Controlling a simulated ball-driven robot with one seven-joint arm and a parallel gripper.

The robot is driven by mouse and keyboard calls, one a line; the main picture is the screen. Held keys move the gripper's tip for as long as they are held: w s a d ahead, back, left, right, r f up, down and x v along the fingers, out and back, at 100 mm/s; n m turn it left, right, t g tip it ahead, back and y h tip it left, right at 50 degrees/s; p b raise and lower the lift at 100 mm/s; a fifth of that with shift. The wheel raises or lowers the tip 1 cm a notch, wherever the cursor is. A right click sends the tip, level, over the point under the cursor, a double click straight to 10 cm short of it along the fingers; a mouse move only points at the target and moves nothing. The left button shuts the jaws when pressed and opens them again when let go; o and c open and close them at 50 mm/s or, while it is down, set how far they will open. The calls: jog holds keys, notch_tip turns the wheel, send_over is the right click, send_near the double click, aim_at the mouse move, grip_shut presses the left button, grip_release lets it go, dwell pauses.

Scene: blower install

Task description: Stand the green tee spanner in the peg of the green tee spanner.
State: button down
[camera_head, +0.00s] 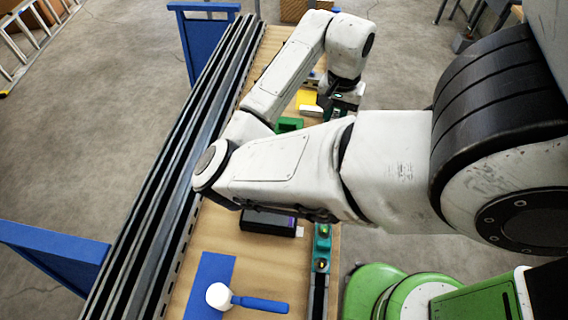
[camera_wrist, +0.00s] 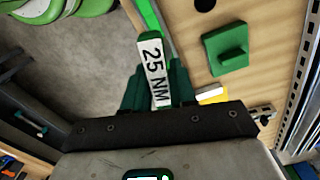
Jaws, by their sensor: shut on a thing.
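My gripper (camera_wrist: 158,92) is shut on the green tee spanner (camera_wrist: 149,16), which carries a white label reading "25 NM" between the green fingers. The spanner's green shaft runs up out of the top of the wrist view. A green block with a raised part (camera_wrist: 227,52) is on the wooden board right of the spanner, apart from it; I cannot tell if this is the spanner's peg. A green block also shows in the head view (camera_head: 289,124), partly behind my arm. There, my gripper (camera_head: 340,106) is over the board's right edge and the spanner is not clear.
The wooden board (camera_head: 256,245) has dark rails (camera_head: 168,190) along its left side. A yellow item (camera_head: 309,98) lies near my gripper. A black box (camera_head: 268,222), a blue mat (camera_head: 208,283) and a white-headed blue mallet (camera_head: 259,303) are nearer. A dark hole (camera_wrist: 205,5) shows in the board.

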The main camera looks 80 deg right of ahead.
jog(key=shift+s+d+r+n, duration=0.1)
jog(key=shift+s+d+n, duration=0.1)
jog(key=shift+s+n, duration=0.5)
jog(key=shift+s+d+r+n, duration=0.1)
jog(key=shift+s+d+n, duration=0.05)
jog(key=shift+s+n, duration=0.55)
jog(key=w+f, duration=0.4)
jog(key=w+a+f+p, duration=0.1)
jog(key=w+f, duration=0.2)
jog(key=w, duration=0.2)
jog(key=w+a+f, duration=0.1)
jog(key=w+f, duration=0.3)
jog(key=w, duration=0.1)
jog(key=shift+a+f, duration=0.2)
jog(key=shift+f, duration=0.15)
jog(key=shift+f+p, duration=0.4)
jog(key=shift+p, duration=0.25)
jog(key=shift+f, duration=0.15)
jog(key=shift+f, duration=0.3)
